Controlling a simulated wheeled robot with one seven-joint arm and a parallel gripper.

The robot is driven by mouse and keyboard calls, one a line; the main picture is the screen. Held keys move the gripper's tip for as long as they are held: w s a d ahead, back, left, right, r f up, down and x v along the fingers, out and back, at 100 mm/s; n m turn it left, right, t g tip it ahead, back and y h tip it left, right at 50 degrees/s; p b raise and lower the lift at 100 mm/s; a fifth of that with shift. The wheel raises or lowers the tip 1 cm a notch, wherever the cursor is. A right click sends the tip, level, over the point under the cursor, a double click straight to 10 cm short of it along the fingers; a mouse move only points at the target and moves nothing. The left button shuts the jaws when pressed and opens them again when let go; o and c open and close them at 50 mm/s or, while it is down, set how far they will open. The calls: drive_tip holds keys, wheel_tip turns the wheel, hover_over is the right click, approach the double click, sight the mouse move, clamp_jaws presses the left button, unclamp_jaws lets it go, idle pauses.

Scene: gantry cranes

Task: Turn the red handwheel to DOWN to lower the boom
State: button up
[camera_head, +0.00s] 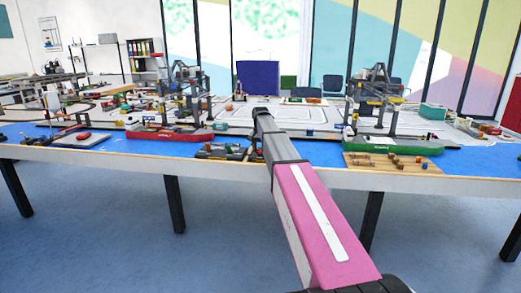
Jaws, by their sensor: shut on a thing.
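My arm reaches forward over the table, and its pink and grey links fill the lower middle of the view. My gripper (256,154) is small, dark and mostly hidden by my own arm at the front edge of the table. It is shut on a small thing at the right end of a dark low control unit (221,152). I cannot make out the red handwheel or its DOWN mark there. Two dark gantry cranes stand on the table, a left crane (186,88) and a right crane (377,90). Their boom angles are too small to judge.
A red ship (168,134) lies by the left crane and a green ship (394,146) by the right one. A wooden board with pegs (392,163) is at the front right. A grey plate (80,140) with a red piece (84,135) is at the left. The floor in front is clear.

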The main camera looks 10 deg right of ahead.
sight(260, 149)
drive_tip(key=n, duration=0.5)
drive_tip(key=shift+n, duration=0.3)
drive_tip(key=n, duration=0.5)
drive_tip(key=shift+a, duration=0.1)
drive_tip(key=n, duration=0.5)
drive_tip(key=shift+n, duration=0.4)
drive_tip(key=n, duration=0.4)
drive_tip(key=shift+s+n, duration=0.1)
drive_tip(key=shift+n, duration=0.3)
drive_tip(key=o, duration=0.9)
drive_tip(key=shift+o, duration=0.2)
wheel_tip(260, 149, up, 11)
